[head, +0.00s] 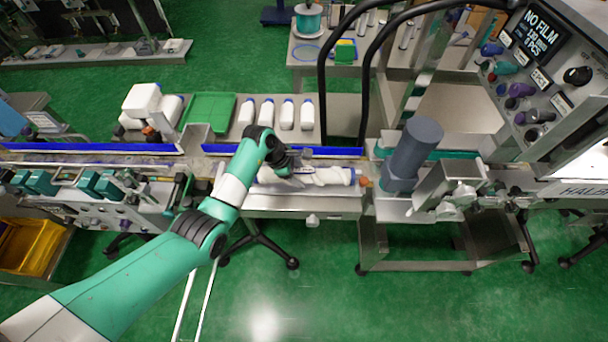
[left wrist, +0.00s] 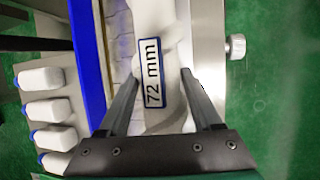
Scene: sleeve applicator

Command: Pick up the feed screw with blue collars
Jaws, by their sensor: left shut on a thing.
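A white feed screw (head: 332,176) lies lengthwise along the conveyor's front side in the head view. A small blue collar shows at its right end; the left end is not clear behind my gripper. In the left wrist view the screw (left wrist: 150,18) runs up the picture and bears a blue-edged "72 mm" label (left wrist: 153,73). My left gripper (head: 289,176) is over the screw's left part, its fingers on either side and shut on it. In the left wrist view the fingertips (left wrist: 158,78) flank the label. I cannot tell whether the screw is lifted clear of its seat.
A blue guide rail (head: 330,152) runs just behind the screw. Several white bottles (head: 287,115) and a green tray (head: 208,112) stand on the table behind. A grey cylinder (head: 417,146) and black hoses rise to the right. Green floor is open in front.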

